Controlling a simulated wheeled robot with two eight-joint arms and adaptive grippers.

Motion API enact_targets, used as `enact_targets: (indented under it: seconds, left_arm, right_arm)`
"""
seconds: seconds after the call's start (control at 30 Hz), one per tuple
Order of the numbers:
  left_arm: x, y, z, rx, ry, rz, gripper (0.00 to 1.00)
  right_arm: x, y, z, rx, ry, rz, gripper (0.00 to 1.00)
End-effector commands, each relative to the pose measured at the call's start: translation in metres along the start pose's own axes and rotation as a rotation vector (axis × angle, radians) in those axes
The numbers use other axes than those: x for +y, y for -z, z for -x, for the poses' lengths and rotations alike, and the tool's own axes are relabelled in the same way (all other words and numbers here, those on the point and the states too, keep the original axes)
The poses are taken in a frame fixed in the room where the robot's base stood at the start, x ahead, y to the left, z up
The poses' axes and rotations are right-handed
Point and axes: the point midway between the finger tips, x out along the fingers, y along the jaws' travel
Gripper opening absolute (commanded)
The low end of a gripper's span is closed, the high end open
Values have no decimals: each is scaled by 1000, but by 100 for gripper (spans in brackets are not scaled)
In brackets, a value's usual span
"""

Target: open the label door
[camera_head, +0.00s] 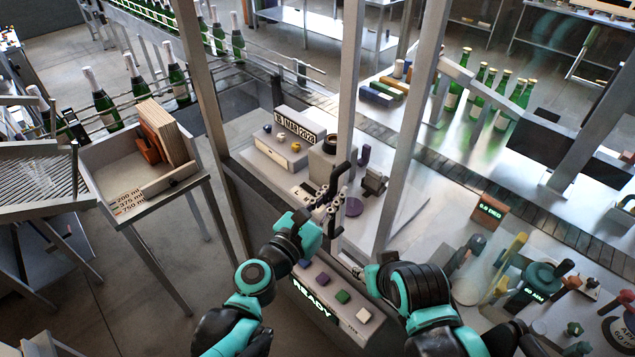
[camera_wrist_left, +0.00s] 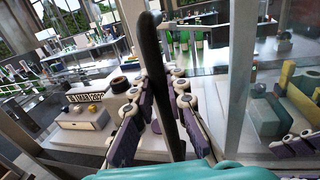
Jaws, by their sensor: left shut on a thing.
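My left gripper (camera_head: 326,207) is shut on a black upright bar, the handle (camera_head: 338,179) of the label door, beside a grey metal post (camera_head: 350,95). In the left wrist view the handle (camera_wrist_left: 158,85) stands upright between the purple-padded fingers. The door's clear panel is hard to make out, and I cannot tell how far it stands open. My right gripper (camera_head: 359,270) is lower right of the left one, partly hidden by its arm. Its purple and white fingers (camera_wrist_left: 296,143) show at the right edge of the left wrist view; their opening is unclear.
Behind the handle stands a label unit with a date display (camera_head: 295,125). A panel reading READY (camera_head: 312,299) with coloured buttons lies below. A tray with brown boards (camera_head: 165,135) stands left. Green bottles (camera_head: 180,82) line the conveyor at back left. Another grey post (camera_head: 412,125) stands right.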

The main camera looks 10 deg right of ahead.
Motion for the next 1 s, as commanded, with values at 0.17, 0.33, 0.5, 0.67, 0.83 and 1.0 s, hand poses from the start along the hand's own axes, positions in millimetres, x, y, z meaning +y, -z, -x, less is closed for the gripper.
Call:
enact_targets:
  seconds: [0.17, 0.33, 0.5, 0.67, 0.83, 1.0]
  left_arm:
    - [-21, -1, 4, -1, 4, 4, 0]
    - [-27, -1, 5, -1, 2, 4, 0]
    - [-27, -1, 5, -1, 1, 4, 0]
    - [-27, -1, 4, -1, 1, 4, 0]
    - [-26, -1, 5, 0, 0, 4, 35]
    - [-26, 0, 5, 0, 0, 3, 35]
  right_arm:
    - [0, 1, 1, 0, 0, 0, 40]
    - [0, 1, 2, 0, 0, 0, 40]
    - [0, 1, 1, 0, 0, 0, 40]
    - [0, 1, 1, 0, 0, 0, 40]
    - [0, 1, 1, 0, 0, 0, 40]
    - [0, 1, 1, 0, 0, 0, 40]
